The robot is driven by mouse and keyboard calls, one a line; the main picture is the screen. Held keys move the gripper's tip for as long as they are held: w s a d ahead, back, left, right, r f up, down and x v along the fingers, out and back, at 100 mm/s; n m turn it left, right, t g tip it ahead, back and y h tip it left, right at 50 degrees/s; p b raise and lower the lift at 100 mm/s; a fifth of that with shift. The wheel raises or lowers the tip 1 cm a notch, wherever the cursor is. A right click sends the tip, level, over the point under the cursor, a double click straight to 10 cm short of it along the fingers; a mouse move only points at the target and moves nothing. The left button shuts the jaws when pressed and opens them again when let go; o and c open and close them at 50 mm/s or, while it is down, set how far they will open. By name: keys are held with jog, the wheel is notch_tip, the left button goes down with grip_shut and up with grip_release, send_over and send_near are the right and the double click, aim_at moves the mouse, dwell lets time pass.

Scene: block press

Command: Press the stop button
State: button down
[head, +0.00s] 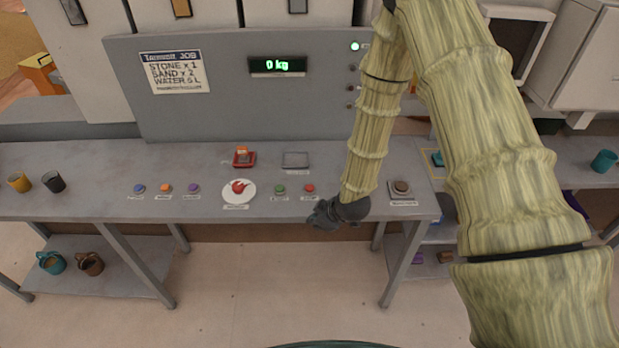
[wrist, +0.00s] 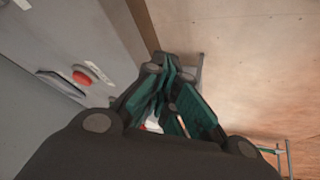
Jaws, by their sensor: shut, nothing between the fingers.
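In the head view a small red button (head: 309,188) sits on the front part of the grey desk, beside a green button (head: 280,189). Their labels are too small to read. A larger red knob (head: 238,187) stands on a round white plate to the left. My gripper (head: 325,214) is at the desk's front edge, just below and right of the small red button and apart from it. In the wrist view the fingers of my gripper (wrist: 167,72) are together and empty. A red button (wrist: 84,76) shows left of them; which one it is I cannot tell.
Blue (head: 139,188), orange (head: 166,188) and purple (head: 193,188) buttons line the desk's left part. A square-based button (head: 401,187) is right of my arm. A display (head: 277,66) reads 0 kg. Cups (head: 53,182) stand at the far left. Floor is open in front.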

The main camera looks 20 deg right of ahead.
aim_at(307, 189)
jog(key=w+d+r+n+t+y, duration=0.1)
jog(key=w+r+n, duration=0.4)
jog(key=w+r, duration=0.8)
jog(key=shift+w+d+t, duration=0.15)
jog(key=shift+w+t, duration=0.4)
jog(key=shift+t, duration=0.15)
jog(key=shift+f+b, duration=2.4)
jog(key=shift+f, duration=1.95)
jog(key=shift+f, duration=0.15)
jog(key=shift+f+b, duration=0.25)
jog(key=shift+b, duration=0.1)
jog(key=shift+f+b, duration=0.35)
jog(key=shift+f, duration=0.2)
jog(key=shift+r, duration=0.15)
jog(key=shift+r+p, duration=0.5)
jog(key=shift+r, duration=0.35)
